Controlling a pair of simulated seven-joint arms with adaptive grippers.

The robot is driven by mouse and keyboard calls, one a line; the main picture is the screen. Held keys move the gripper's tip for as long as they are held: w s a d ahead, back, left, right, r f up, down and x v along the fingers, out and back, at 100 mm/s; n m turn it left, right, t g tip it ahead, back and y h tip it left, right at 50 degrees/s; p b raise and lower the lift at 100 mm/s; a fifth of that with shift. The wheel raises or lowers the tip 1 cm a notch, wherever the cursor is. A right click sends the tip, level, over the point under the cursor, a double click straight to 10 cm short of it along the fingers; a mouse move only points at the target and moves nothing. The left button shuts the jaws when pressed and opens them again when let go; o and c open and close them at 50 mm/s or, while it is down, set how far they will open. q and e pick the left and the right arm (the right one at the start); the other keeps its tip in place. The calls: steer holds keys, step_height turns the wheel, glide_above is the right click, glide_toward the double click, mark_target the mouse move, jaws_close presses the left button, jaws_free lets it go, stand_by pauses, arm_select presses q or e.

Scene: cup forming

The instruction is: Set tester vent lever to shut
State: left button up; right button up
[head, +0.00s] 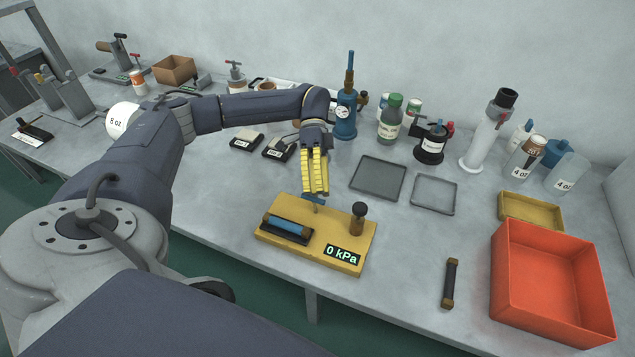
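The tester is a yellow block (300,243) near the front edge of the table, with a display (342,254) reading 0 kPa. A blue cylinder lies in a dark cradle (287,229) on its left part, and a dark-topped brass knob (357,218) stands at its right. A small blue lever (313,203) shows at its back edge, partly hidden by my fingers; its exact setting is unclear. My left gripper (316,190) points down with its yellow fingers together, just over this lever. I cannot tell whether they touch it. My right gripper is not in view.
A dark tray (378,178) and a smaller tray (434,193) lie behind the tester. An orange bin (550,285) and a dark rod with brown ends (450,283) are to the right. A blue pump (346,112) and bottles stand at the back.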

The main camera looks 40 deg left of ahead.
arm_select(q)
steer(key=v, duration=1.2)
steer(key=shift+o, duration=0.4)
